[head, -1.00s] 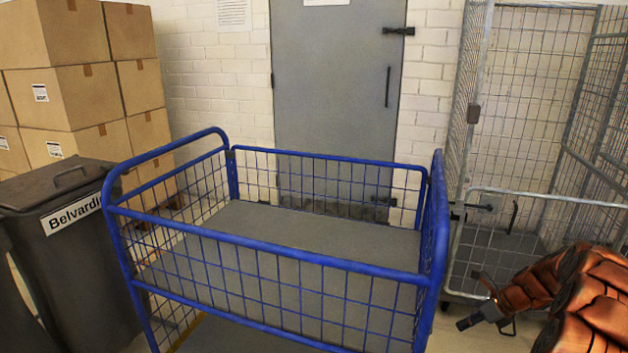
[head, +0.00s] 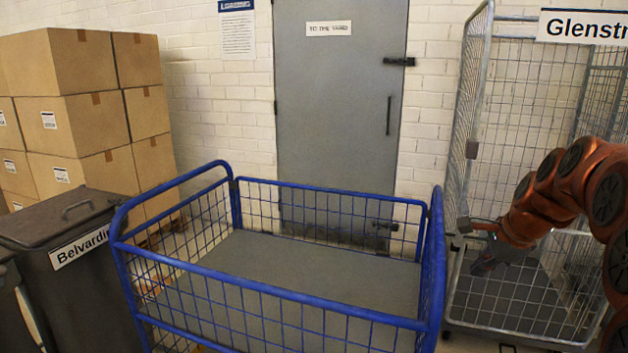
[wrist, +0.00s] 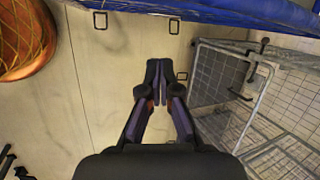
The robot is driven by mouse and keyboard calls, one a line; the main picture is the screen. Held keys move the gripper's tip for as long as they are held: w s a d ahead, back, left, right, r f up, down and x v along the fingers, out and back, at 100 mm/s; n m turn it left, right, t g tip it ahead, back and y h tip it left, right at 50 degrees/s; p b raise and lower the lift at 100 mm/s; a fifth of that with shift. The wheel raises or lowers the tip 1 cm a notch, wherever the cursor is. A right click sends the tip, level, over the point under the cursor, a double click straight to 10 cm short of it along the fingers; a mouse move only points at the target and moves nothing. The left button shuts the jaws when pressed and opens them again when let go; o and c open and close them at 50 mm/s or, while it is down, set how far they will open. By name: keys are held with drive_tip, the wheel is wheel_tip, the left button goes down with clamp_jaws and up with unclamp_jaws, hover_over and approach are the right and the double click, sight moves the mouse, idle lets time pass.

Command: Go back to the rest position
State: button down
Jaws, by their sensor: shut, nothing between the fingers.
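My gripper (wrist: 159,70) shows in the wrist view with its two dark fingers together and nothing between them. It points down over bare pale floor (wrist: 95,110). In the head view my orange arm comes in from the right, and the gripper end is small and dark in front of the wire roll cage (head: 505,318). The exact fingertips are hard to make out there. The blue wire cart (head: 275,275) stands to the left of the arm, with an empty grey deck.
A dark bin (head: 85,280) labelled Belvardi stands at left, before stacked cardboard boxes (head: 85,115). A grey door (head: 340,110) is in the white brick wall behind the cart. A Glenstr... sign (head: 585,26) hangs on the roll cage. The cage's low front gate is close to my gripper.

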drive_tip(key=s+a+r+n+h+p, duration=0.2)
drive_tip(key=s+a+r+n+p, duration=0.4)
drive_tip(key=s+r, duration=0.5)
drive_tip(key=s+a+f+n+g+p, duration=0.2)
drive_tip(key=s+a+n, duration=0.1)
drive_tip(key=s, duration=0.5)
drive_tip(key=s+a+f+n+g+p, duration=0.2)
drive_tip(key=s+n, duration=0.4)
drive_tip(key=s, duration=0.3)
drive_tip(key=s+a+f+n+g+p, duration=0.2)
drive_tip(key=s+a+f+n+p, duration=0.1)
drive_tip(key=s, duration=0.5)
drive_tip(key=shift+s+a+f+n+g+p, duration=0.3)
drive_tip(key=shift+a+f+n+g+p, duration=0.15)
drive_tip(key=shift+a+n, duration=0.6)
